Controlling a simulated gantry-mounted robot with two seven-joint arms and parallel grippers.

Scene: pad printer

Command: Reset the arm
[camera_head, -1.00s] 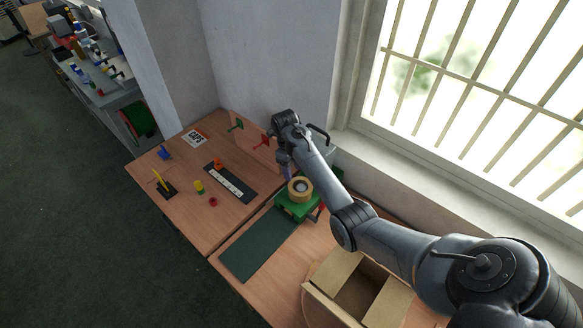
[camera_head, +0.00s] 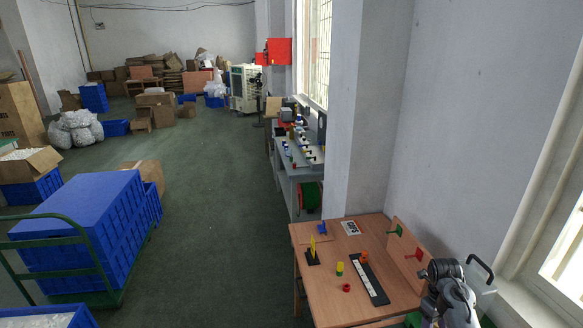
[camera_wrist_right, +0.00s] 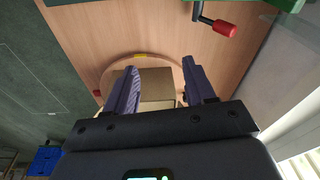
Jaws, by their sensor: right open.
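My right arm (camera_head: 449,293) shows at the lower right corner of the head view, beside the wooden table (camera_head: 336,291). Its gripper is not clearly seen there. In the right wrist view, my right gripper (camera_wrist_right: 159,65) has its two dark fingers spread apart, with nothing held between them. Beyond the fingers lies a brown cardboard surface (camera_wrist_right: 157,84) over a round wooden-coloured rim (camera_wrist_right: 119,66). My left gripper is in neither view.
A red-handled crank (camera_wrist_right: 225,28) is near the top of the wrist view. Blue crates (camera_head: 85,225) sit left; green floor (camera_head: 215,190) is clear.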

